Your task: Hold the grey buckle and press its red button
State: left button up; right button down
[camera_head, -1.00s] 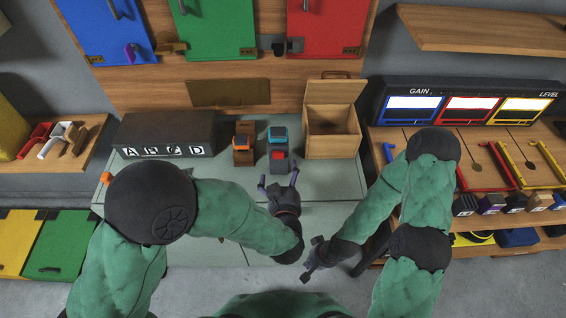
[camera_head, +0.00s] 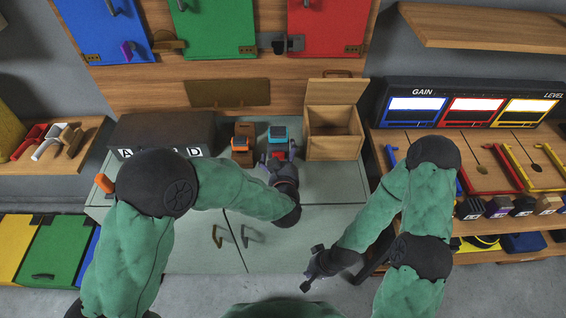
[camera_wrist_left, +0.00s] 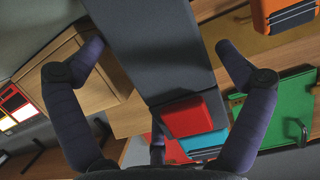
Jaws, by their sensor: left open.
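The grey buckle (camera_wrist_left: 155,45) stands on the cabinet top. Its red button (camera_wrist_left: 195,115) faces up in the left wrist view, with a turquoise part (camera_wrist_left: 203,146) beside it. In the head view the turquoise part (camera_head: 277,134) and the red button (camera_head: 278,155) show, the button partly hidden by my gripper. My left gripper (camera_head: 279,156) is open at the buckle. In the left wrist view its fingers (camera_wrist_left: 158,60) lie to either side of the grey body, with visible gaps.
An orange-topped buckle (camera_head: 241,145) stands just left of the grey one. An open wooden box (camera_head: 334,147) stands close on the right. A dark lettered box (camera_head: 160,132) is at the left. The cabinet top (camera_head: 330,182) in front of the wooden box is clear.

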pick_arm(q)
jog(key=c, duration=1.2)
dwell(0.6)
